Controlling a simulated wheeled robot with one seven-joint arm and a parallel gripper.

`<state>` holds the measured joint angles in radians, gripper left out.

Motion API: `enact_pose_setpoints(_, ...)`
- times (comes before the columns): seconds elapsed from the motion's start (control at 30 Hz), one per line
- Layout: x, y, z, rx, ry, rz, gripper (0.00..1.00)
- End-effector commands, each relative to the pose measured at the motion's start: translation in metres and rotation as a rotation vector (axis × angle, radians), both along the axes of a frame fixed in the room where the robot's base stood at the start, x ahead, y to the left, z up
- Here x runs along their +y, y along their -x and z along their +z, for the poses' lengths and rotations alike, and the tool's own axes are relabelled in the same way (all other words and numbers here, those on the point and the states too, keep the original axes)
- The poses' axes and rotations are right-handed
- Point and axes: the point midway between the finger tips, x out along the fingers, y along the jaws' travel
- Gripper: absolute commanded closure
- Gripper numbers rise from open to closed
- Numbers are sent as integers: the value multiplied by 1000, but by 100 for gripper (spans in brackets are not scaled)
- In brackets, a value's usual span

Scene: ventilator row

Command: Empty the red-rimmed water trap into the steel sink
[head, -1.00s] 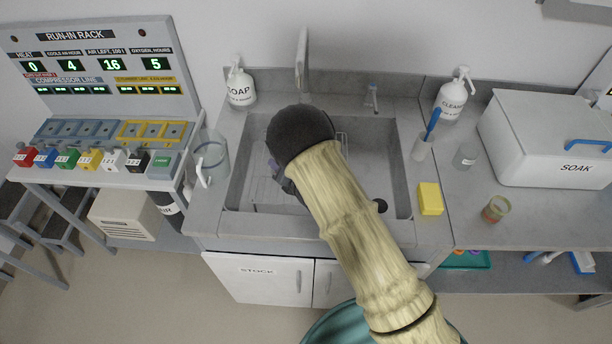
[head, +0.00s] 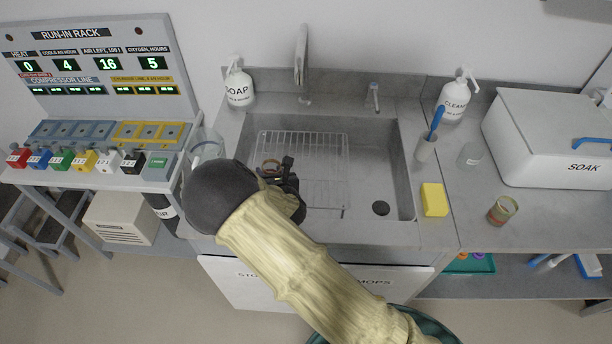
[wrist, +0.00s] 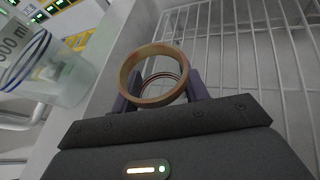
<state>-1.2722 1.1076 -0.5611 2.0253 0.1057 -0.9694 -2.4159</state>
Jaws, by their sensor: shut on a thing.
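My gripper (wrist: 168,100) is shut on a small round trap (wrist: 150,80), a clear cup with an orange-tan rim and a red line inside. In the wrist view its round mouth faces the camera; I cannot tell whether it holds water. In the head view the trap (head: 269,168) shows just beyond my dark wrist, over the left part of the steel sink (head: 375,165). The gripper (head: 285,175) is partly hidden there by my arm. A white wire rack (head: 320,155) lies in the sink's left and middle, beneath the trap.
A dark drain (head: 381,208) is at the sink's front right. A blue-ringed jug (wrist: 45,70) stands left of the sink. A yellow sponge (head: 434,200) and a small amber jar (head: 502,210) are to the right. The tap (head: 301,55) rises behind.

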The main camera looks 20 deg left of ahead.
Motion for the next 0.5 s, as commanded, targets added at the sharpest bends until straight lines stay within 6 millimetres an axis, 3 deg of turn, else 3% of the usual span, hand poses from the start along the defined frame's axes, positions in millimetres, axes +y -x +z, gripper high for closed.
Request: enact_pose_setpoints(0.5, 9, 7, -5, -116, 136, 0, 79)
